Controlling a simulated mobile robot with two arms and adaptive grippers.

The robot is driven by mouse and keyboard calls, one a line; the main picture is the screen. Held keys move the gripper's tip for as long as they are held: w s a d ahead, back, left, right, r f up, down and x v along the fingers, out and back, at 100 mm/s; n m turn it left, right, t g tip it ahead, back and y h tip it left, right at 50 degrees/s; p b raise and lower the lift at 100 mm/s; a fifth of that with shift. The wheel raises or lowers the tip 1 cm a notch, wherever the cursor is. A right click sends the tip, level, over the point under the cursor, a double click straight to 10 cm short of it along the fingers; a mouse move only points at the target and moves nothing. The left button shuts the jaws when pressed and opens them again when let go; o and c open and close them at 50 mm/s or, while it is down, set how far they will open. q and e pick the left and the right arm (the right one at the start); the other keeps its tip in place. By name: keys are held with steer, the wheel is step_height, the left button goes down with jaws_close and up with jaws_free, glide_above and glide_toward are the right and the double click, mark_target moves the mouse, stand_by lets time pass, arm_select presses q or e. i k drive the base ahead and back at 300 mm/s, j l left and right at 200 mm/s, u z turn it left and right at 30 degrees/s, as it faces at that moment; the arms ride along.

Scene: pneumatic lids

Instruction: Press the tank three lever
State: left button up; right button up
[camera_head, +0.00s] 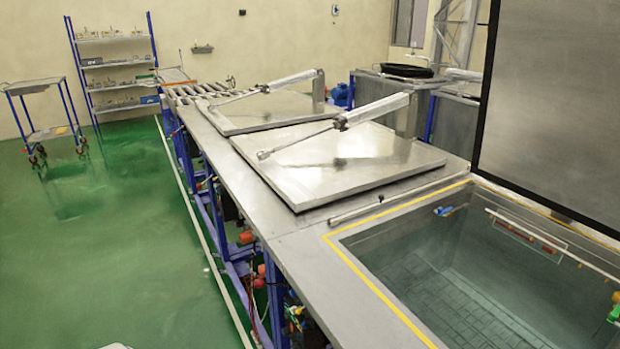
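A row of tanks runs along a long steel bench (300,245). The nearest tank (400,290) is open, with a yellow line around its rim, and its dark lid panel (555,110) stands upright. Two flat steel lids, a nearer one (340,165) and a farther one (265,112), lie closed, each with a piston arm. Red-orange handles (246,237) and a green and orange fitting (295,312) show along the bench's left side. I cannot tell which of these is the tank three lever. Neither of my grippers is in view.
Green floor (110,250) lies free left of the bench, with a white line along it. A blue-framed cart (45,130) and a shelf (115,70) stand at the back left. Rollers (205,90) continue the bench at its far end.

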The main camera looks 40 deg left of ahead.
mark_target(258, 283)
steer(key=u, duration=1.6)
